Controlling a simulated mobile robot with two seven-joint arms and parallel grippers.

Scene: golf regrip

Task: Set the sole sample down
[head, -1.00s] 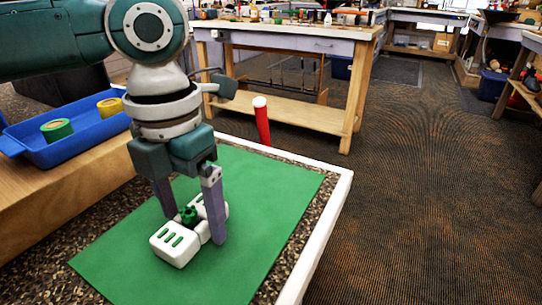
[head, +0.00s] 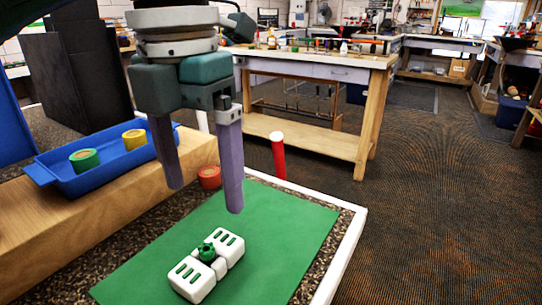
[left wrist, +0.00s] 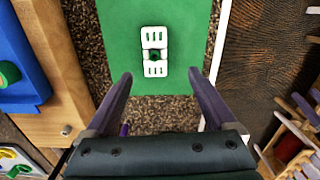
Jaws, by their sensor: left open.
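The sole sample (head: 190,279) is a white two-block piece with green slots and a green knob in its middle. It lies flat on the green mat (head: 279,225). It also shows in the left wrist view (left wrist: 154,39), lying on the mat ahead of the fingers. My left gripper (head: 204,197) is open and empty, raised above and behind the sole sample, apart from it. Its two fingers also show in the left wrist view (left wrist: 160,82), spread wide with nothing between them. My right gripper is not in view.
A blue tray (head: 62,178) on a wooden ledge holds a green roll (head: 84,159) and a yellow roll (head: 134,139). A red roll (head: 209,177) sits behind the mat. A red post (head: 278,157) stands past the white table edge (head: 340,256). Much of the mat is bare.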

